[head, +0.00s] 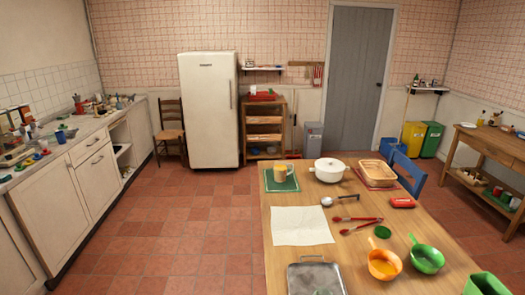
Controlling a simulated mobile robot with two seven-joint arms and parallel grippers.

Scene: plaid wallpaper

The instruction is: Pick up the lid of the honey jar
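No honey jar can be made out for certain. A small yellowish jar or mug (280,174) stands on a green mat (292,186) at the far left corner of the wooden table (255,205); it is too small to tell whether it is the honey jar or has a lid. A flat green disc (382,231) lies on the table between the red tongs and the bowls; I cannot tell whether it is a lid. Neither of my grippers is in view.
Cluttered counters (70,140) run along the left wall. The tiled floor (200,230) left of the table is clear.

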